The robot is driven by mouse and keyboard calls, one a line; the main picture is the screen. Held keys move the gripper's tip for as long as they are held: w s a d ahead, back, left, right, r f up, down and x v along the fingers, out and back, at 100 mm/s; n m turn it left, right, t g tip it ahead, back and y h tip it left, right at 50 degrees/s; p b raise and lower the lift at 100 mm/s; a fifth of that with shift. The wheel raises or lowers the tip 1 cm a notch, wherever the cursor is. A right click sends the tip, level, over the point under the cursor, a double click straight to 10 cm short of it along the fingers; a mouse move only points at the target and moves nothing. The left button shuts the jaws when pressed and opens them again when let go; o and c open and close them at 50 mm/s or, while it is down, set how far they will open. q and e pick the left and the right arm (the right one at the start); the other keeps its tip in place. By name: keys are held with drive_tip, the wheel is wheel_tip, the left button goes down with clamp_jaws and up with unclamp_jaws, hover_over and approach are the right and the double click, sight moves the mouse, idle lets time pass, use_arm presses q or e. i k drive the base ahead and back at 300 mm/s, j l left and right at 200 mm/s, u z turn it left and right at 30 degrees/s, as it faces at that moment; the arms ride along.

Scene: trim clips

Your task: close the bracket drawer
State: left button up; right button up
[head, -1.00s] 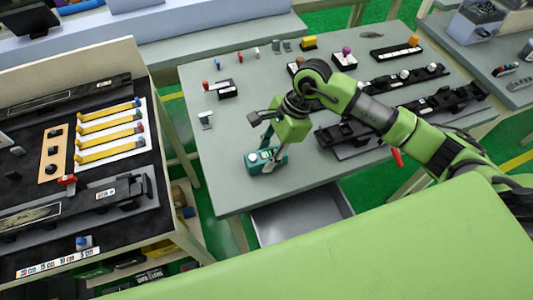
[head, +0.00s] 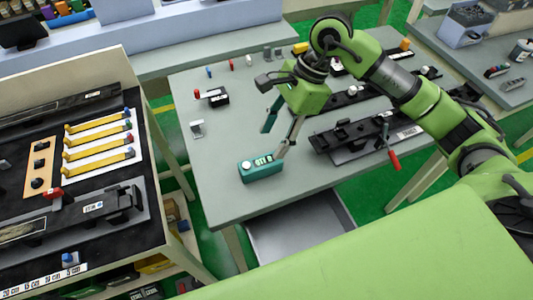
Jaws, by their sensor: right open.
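The drawer (head: 303,232) is a grey open-topped tray under the front edge of the middle table. It is pulled out and its visible inside looks empty; its back part is hidden under the tabletop, and my green body covers part of its front. Whether it is the bracket drawer, I cannot tell by any label. My right gripper (head: 277,142) is open above the tabletop, with its fingers spread and nothing between them. It is up and behind the drawer in the picture. My left gripper is not in view.
A teal device with a small display (head: 261,168) lies on the table near the front edge, close to one right fingertip. A workbench with yellow strips (head: 100,145) is at left.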

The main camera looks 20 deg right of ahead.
sight(311, 221)
drive_tip(key=k+j, duration=0.35)
drive_tip(key=j, duration=0.15)
drive_tip(key=k+j, duration=0.35)
drive_tip(key=j, duration=0.2)
drive_tip(key=k+j, duration=0.4)
drive_tip(key=j, duration=0.1)
